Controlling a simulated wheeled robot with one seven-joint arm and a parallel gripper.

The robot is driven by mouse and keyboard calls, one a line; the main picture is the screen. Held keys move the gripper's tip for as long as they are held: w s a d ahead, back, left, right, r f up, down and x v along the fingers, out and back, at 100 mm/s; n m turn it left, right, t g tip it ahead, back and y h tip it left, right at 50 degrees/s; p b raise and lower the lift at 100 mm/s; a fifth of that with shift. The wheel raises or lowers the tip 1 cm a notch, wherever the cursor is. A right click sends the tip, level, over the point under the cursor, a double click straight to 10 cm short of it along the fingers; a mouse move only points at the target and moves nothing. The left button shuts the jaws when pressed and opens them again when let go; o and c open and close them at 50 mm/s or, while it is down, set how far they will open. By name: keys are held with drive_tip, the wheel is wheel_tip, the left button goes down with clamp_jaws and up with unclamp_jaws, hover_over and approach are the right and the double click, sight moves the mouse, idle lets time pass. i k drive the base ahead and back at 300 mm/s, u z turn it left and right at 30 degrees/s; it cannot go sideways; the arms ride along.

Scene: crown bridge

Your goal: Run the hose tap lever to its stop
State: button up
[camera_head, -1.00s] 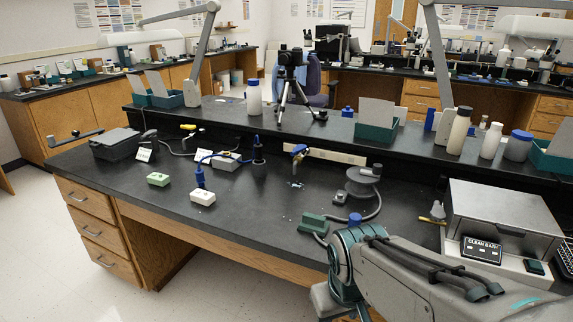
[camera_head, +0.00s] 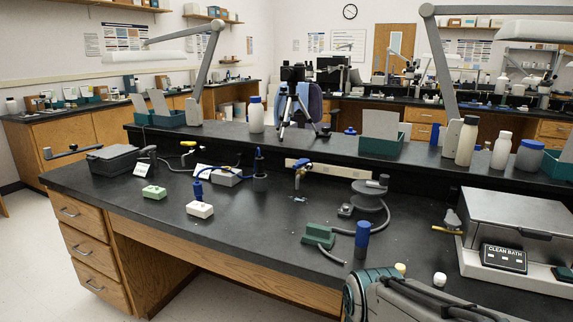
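Two small tap-like fittings show on the black bench, and I cannot tell for sure which one is the hose tap. The other has a yellow lever (camera_head: 188,144) and stands farther left, with a dark hose close by. Both are too small to read the lever's position against a stop. My arm shows at the bottom right, well apart from both. My gripper is out of the picture.
A white block (camera_head: 200,209) and a green-topped block (camera_head: 154,192) lie near the front edge. A green holder (camera_head: 318,235), a blue-topped cylinder (camera_head: 362,239) and a grey reel (camera_head: 367,197) stand right of centre. The clean bath (camera_head: 510,225) fills the right. The middle front of the bench is mostly clear.

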sight(302, 162)
drive_tip(key=u, duration=0.45)
drive_tip(key=k, duration=0.55)
drive_tip(key=u, duration=0.8)
drive_tip(key=i, duration=1.1)
drive_tip(key=z, duration=1.15)
drive_tip(key=i, duration=0.45)
drive_tip(key=z, duration=0.5)
